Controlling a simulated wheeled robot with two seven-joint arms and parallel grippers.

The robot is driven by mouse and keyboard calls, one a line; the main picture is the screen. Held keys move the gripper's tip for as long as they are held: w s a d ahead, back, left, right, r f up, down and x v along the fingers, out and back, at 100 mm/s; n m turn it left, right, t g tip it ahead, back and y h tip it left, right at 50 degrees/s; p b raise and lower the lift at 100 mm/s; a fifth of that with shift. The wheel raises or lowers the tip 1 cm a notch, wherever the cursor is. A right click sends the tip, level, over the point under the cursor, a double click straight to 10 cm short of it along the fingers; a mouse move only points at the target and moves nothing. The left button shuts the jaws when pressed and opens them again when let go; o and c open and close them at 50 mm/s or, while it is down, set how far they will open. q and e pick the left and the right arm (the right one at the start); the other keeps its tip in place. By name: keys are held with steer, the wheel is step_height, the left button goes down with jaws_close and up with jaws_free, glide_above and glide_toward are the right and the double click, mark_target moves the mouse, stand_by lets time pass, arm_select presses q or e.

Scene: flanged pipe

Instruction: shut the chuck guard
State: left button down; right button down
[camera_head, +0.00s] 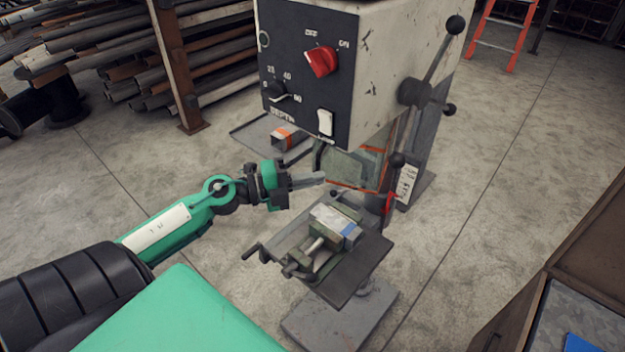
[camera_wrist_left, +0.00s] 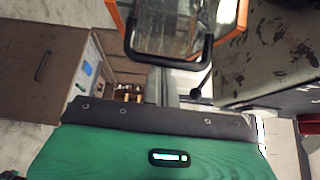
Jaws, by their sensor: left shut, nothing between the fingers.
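The chuck guard (camera_head: 352,168) is a clear panel with orange edges, below the drill press head in the head view. Its upper part is hidden behind the head. In the left wrist view the guard (camera_wrist_left: 178,28) fills the top middle, with its black U-shaped handle (camera_wrist_left: 170,60) towards me. My left gripper (camera_head: 318,179) is shut and empty, just left of and near the guard's lower left side. I see no clear contact between them. The guard's exact angle is hard to tell. My right gripper is not in view.
The drill press head (camera_head: 305,75) with a red switch (camera_head: 321,62) hangs above my gripper. A vise (camera_head: 330,228) sits on the press table (camera_head: 358,275) below it. A feed lever (camera_head: 432,68) sticks out at the right. Pipe racks stand behind left; a cabinet stands front right.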

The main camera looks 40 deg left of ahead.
arm_select(q)
steer(key=w+a+m+g+h+b, duration=0.2)
steer(key=w+a+g+h+b, duration=0.1)
steer(key=a+b, duration=0.4)
steer(key=shift+w+a+r+m+b, duration=0.2)
steer(key=shift+w+a+m+b, duration=0.25)
steer(key=shift+w, duration=0.2)
